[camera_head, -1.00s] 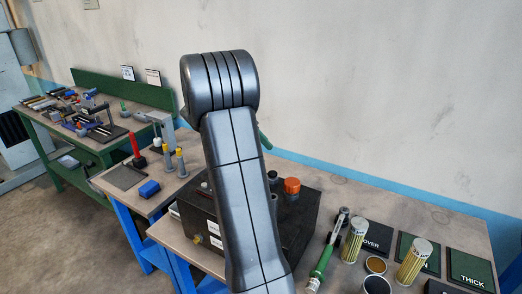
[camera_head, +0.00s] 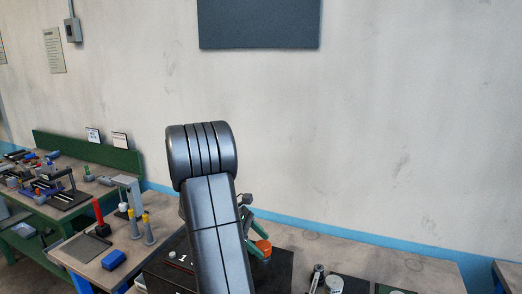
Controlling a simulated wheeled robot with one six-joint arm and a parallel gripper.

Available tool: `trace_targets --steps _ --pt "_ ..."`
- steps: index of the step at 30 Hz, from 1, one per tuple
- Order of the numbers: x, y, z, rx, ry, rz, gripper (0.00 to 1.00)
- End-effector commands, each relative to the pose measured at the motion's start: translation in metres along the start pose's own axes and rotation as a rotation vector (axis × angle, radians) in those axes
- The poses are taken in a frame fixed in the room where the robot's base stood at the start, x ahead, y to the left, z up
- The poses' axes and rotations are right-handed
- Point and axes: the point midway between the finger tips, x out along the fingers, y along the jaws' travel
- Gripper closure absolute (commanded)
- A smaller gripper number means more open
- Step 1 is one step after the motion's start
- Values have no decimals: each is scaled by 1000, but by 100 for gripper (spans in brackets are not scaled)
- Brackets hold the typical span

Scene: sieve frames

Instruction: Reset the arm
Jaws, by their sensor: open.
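My arm's dark grey links rise through the middle of the head view. My gripper (camera_head: 272,238) shows partly behind the arm, to its right, with greenish fingers apart. No object can be made out between them. It appears in front of or above the orange cap (camera_head: 262,247) on the black box (camera_head: 165,272); the gap between them cannot be judged. The arm hides much of the box and part of the gripper.
A blue block (camera_head: 113,260), a red-topped tool (camera_head: 100,217) and yellow-topped posts (camera_head: 148,228) stand on the bench to the left. A cluttered green bench (camera_head: 88,175) is farther left. Dark mats (camera_head: 346,289) lie at lower right.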

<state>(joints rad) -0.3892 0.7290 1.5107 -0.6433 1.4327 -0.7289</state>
Motion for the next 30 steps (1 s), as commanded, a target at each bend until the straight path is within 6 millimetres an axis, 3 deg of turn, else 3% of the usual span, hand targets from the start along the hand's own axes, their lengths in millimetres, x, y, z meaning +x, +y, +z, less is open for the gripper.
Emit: trace_targets --steps 7,19,23,30 --pt "17 0 1 1 -1 0 33" --pt "15 0 0 -1 0 3 33" --pt "4 0 -1 1 1 3 33" --pt "-40 1 -2 2 2 5 33"
